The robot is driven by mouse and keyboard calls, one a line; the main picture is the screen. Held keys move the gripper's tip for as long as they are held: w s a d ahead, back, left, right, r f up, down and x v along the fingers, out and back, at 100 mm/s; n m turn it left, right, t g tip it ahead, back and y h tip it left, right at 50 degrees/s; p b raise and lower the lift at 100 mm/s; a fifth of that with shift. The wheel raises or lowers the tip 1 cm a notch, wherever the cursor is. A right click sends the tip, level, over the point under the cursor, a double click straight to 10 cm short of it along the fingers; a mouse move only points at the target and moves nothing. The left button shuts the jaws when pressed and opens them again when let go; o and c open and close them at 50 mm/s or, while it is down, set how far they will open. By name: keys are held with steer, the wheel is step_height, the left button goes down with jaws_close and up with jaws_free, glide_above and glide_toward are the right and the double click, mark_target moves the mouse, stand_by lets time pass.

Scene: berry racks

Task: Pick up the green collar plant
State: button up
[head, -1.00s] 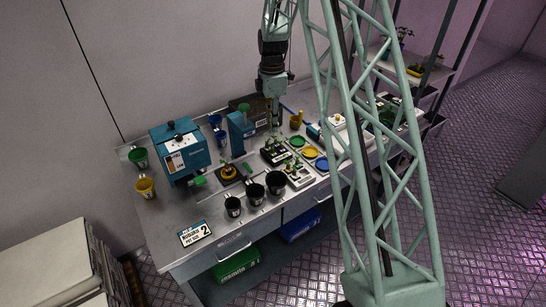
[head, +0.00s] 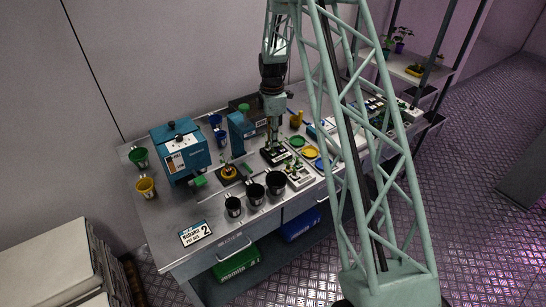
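My gripper (head: 273,142) points down over a small black tray (head: 266,157) on the steel bench. Small green plants (head: 285,155) stand in and beside this tray, right at the fingertips. The plants are too small for me to tell which one has a green collar. I cannot tell whether the fingers are open or shut, or whether they touch a plant. A pale tray (head: 302,181) with more small plants is just in front and to the right.
Green (head: 297,141), yellow (head: 307,152) and blue (head: 322,163) discs lie to the right. A blue upright holder (head: 237,130) stands close on the left. Black pots (head: 275,182) stand in front. A blue box (head: 180,150) is farther left. My lattice column hides part of the bench's right side.

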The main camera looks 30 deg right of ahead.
steer(key=shift+f, duration=0.15)
steer(key=shift+w+d+f+p, duration=0.1)
steer(key=shift+f+p, duration=0.15)
steer(key=shift+f, duration=1)
steer(key=shift+d+f+p, duration=0.1)
steer(key=shift+f+p, duration=0.15)
steer(key=shift+f, duration=0.95)
steer(key=shift+c, duration=0.7)
jaws_close()
steer(key=shift+r, duration=0.15)
step_height(320, 180, up, 10)
steer(key=b, duration=0.1)
